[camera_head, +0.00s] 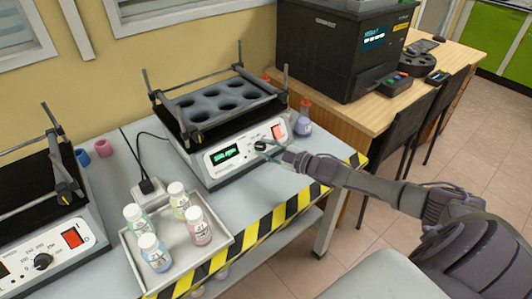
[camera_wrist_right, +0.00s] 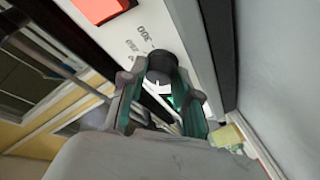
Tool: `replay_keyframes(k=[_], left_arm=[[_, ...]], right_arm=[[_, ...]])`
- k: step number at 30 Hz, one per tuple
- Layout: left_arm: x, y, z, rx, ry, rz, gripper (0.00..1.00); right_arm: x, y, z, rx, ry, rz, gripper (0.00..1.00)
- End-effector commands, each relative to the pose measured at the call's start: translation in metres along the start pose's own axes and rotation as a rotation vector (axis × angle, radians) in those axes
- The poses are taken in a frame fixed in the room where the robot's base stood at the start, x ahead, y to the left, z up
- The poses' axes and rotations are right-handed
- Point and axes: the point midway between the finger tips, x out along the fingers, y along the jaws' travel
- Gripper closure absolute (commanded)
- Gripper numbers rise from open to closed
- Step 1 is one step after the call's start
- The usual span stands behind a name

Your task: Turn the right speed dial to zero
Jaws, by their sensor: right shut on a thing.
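The shaker on the right (camera_head: 208,167) has a white front panel with a lit green display (camera_head: 224,155), a red switch (camera_head: 279,132) and a black speed dial (camera_head: 260,145). My right gripper (camera_head: 268,151) reaches this panel from the right and its fingers are at the dial. In the right wrist view the dial (camera_wrist_right: 160,66) sits between the two fingertips of the gripper (camera_wrist_right: 158,84), which is shut on it. Printed numbers, among them 300, show beside the dial. The dial's exact setting cannot be read. My left gripper is not in view.
A tray (camera_head: 128,246) with several capped bottles stands left of the shaker. A second shaker (camera_head: 75,262) with its own dial is at far left. A flask (camera_head: 303,122) stands close right of the panel. A black machine (camera_head: 335,55) is on the wooden desk behind.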

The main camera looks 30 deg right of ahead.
Motion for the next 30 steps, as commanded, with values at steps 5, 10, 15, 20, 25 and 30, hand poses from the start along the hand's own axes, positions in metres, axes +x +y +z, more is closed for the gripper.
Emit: replay_keyframes(k=[5,10,15,20,25,30], left_arm=[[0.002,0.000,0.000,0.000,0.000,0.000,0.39],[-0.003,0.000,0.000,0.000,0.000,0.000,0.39],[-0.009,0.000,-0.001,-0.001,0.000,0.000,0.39],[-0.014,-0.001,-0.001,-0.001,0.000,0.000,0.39],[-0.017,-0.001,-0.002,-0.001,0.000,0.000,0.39],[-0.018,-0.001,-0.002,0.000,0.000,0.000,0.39]], right_arm=[[0.000,0.004,0.000,-0.152,0.012,-0.076,1.00],[0.000,0.006,-0.001,-0.282,0.022,-0.144,1.00],[0.000,0.006,-0.002,-0.390,0.030,-0.203,1.00],[0.001,0.006,-0.002,-0.465,0.037,-0.242,1.00],[0.001,0.005,-0.001,-0.517,0.041,-0.270,1.00],[0.001,0.005,-0.001,-0.541,0.043,-0.283,1.00]])
